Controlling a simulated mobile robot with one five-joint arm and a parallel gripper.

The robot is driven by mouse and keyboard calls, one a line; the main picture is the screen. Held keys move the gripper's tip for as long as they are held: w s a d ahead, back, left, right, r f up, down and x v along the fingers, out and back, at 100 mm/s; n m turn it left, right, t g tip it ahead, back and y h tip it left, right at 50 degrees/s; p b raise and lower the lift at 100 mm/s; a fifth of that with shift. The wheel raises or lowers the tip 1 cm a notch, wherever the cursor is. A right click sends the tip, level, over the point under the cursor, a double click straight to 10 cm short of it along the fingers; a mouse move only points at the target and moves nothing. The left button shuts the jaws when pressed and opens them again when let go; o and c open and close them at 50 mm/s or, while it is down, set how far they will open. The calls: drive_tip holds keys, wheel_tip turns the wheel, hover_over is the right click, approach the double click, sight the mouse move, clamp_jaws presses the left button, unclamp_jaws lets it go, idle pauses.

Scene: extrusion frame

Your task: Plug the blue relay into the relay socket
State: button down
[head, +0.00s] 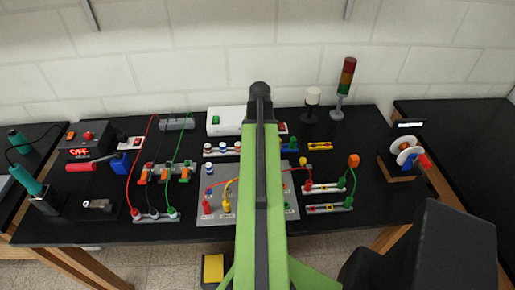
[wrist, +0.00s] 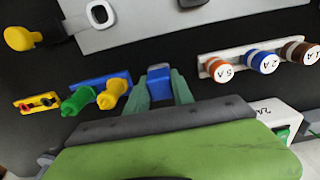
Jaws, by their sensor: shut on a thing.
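In the wrist view my gripper (wrist: 160,84) is shut on the blue relay (wrist: 159,74), a small blue block between two grey-green fingers. The relay is above the black tabletop, between a blue block with green and yellow plugs and the fuse strip. My arm hides the gripper and relay in the head view. I cannot pick out the relay socket with certainty in either view. A grey panel (wrist: 125,26) with a white-ringed fitting (wrist: 100,14) lies beyond the fingers; it also shows in the head view (head: 240,216).
A white fuse strip (wrist: 240,56) with capped fuses is to the right. The blue plug block (wrist: 91,81) and a small yellow connector (wrist: 37,103) are to the left. A white box (head: 224,119) and signal tower (head: 345,80) stand at the back.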

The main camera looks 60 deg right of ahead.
drive_tip(key=shift+r+p, duration=2.95)
drive_tip(key=shift+r, duration=0.05)
wheel_tip(320, 180, up, 3)
drive_tip(key=p, duration=0.3)
drive_tip(key=shift+r, duration=0.1)
drive_tip(key=shift+f, duration=0.3)
